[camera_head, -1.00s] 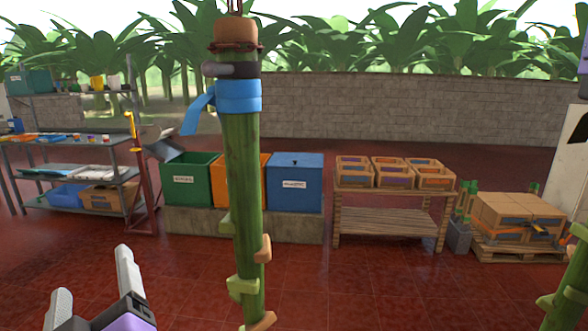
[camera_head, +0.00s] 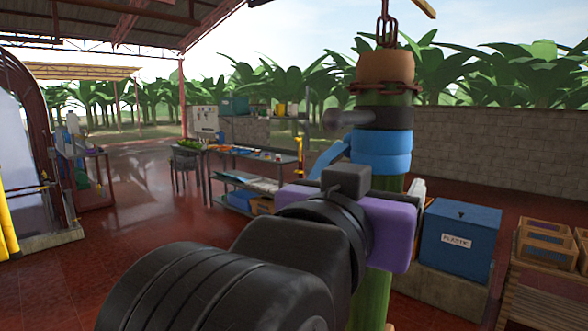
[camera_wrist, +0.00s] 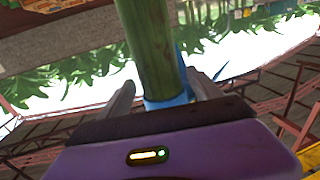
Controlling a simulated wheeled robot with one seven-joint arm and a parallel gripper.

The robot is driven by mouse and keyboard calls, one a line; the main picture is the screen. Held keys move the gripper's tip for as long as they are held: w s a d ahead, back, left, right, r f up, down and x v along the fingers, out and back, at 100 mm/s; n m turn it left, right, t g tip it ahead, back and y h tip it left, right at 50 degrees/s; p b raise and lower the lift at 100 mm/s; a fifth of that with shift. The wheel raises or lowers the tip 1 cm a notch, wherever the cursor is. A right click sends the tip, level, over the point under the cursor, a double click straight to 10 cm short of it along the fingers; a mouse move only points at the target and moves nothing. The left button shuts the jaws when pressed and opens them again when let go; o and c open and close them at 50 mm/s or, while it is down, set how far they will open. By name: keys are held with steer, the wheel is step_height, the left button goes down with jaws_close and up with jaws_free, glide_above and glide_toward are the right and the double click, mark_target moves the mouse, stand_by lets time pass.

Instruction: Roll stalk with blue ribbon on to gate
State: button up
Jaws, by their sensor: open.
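The green stalk hangs upright from a chain (camera_head: 386,25). A blue ribbon (camera_head: 381,150) is wrapped around it below a dark band (camera_head: 385,117) and a brown top (camera_head: 385,67), with a loose end to the left. My gripper (camera_head: 400,215) is in front of the stalk just below the ribbon and hides part of it. In the wrist view my open fingers (camera_wrist: 160,82) stand on either side of the green stalk (camera_wrist: 150,45), and the ribbon (camera_wrist: 166,102) shows close to the palm. I cannot tell whether they touch it. No gate is clearly identifiable.
A blue bin (camera_head: 458,240) stands right of the stalk, with wooden crates (camera_head: 545,248) farther right. Shelving (camera_head: 270,170) and a work table are behind to the left. An arched frame (camera_head: 35,130) stands at far left. Red floor is open between.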

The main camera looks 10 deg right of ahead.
steer(key=shift+p+x, duration=0.55)
steer(key=shift+x, duration=2.15)
steer(key=shift+a, duration=0.1)
jaws_close()
